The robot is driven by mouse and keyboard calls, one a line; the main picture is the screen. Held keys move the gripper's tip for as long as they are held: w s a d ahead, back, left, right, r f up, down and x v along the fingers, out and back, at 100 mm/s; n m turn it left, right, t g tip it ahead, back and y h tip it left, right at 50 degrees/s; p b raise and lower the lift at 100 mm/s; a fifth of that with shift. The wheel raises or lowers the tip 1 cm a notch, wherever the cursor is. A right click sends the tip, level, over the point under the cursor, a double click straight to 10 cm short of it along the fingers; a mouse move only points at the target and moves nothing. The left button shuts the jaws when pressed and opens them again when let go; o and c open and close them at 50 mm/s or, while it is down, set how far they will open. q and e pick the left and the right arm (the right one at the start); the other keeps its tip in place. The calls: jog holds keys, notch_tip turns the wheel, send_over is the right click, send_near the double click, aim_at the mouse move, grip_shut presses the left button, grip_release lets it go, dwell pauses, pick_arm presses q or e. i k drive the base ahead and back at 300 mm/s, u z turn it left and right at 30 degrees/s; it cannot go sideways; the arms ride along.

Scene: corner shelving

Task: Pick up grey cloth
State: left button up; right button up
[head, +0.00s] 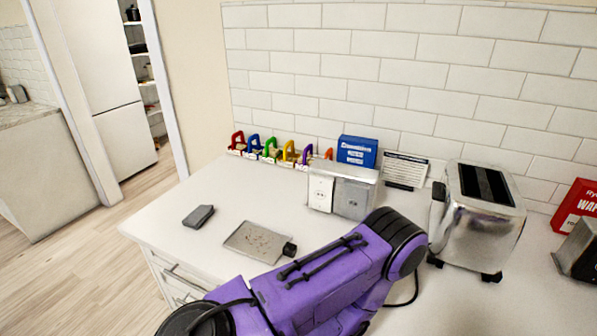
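A small dark grey folded piece (198,216), which looks like the grey cloth, lies flat on the white counter near its left end. Nothing touches it in this view. A purple arm of mine crosses the lower middle of the head view, to the right of the cloth and in front of it. Neither of my grippers shows, so I cannot see what they hold.
A speckled metal plate (257,242) with a black block (290,249) at its corner lies right of the cloth. Behind stand several coloured padlocks (270,148), a socket box (343,192), a blue box (357,151) and a toaster (478,218). The counter around the cloth is clear.

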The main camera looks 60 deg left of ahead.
aim_at(195, 219)
jog(key=z, duration=0.8)
jog(key=k, duration=1.7)
jog(key=u, duration=0.15)
